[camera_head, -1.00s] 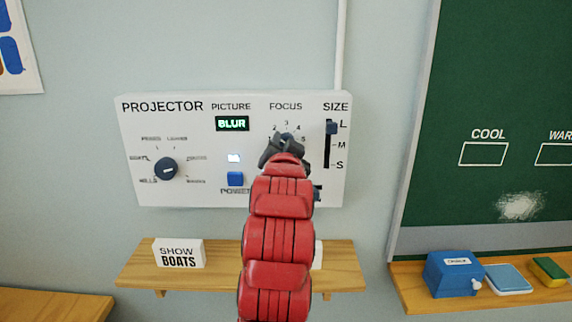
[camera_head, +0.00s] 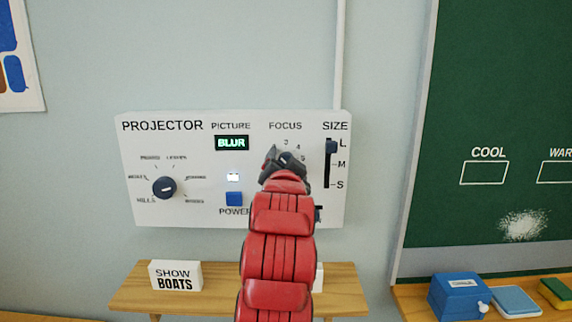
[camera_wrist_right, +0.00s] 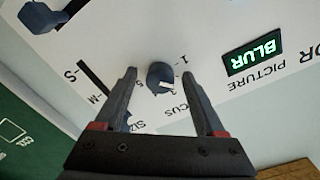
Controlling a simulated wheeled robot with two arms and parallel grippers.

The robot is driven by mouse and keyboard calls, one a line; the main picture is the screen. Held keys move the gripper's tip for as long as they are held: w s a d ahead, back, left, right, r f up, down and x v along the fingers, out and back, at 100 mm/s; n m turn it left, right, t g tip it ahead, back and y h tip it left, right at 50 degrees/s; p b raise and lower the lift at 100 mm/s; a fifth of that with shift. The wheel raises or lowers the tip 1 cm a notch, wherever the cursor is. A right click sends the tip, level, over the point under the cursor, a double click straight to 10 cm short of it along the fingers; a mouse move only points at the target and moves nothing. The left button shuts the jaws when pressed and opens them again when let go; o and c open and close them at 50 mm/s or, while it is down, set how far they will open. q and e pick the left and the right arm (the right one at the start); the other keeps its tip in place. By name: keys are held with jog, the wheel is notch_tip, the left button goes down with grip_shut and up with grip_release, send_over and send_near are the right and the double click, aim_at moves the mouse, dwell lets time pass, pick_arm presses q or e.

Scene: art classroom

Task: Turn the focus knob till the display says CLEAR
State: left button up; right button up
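The projector panel (camera_head: 225,212) is on the wall, with a PICTURE display (camera_head: 232,143) reading BLUR in green. The display also reads BLUR in the right wrist view (camera_wrist_right: 254,57). The dark blue focus knob (camera_head: 285,158) sits under the word FOCUS, partly hidden by my right gripper (camera_head: 284,164). In the right wrist view the knob (camera_wrist_right: 160,74) stands between the spread fingers of the gripper (camera_wrist_right: 160,70), with a gap visible on both sides. Its white mark shows, but I cannot tell which number it points to. My left gripper is not in view.
A picture dial (camera_head: 164,187) and blue POWER button (camera_head: 235,199) are left of the knob; a SIZE slider (camera_head: 331,147) is close on its right, at L. A wooden shelf (camera_head: 225,295) with a SHOW BOATS card (camera_head: 175,275) is below.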

jog(key=shift+s, duration=0.1)
jog(key=s+b, duration=0.3)
jog(key=s, duration=1.4)
jog(key=shift+a+r, duration=0.2)
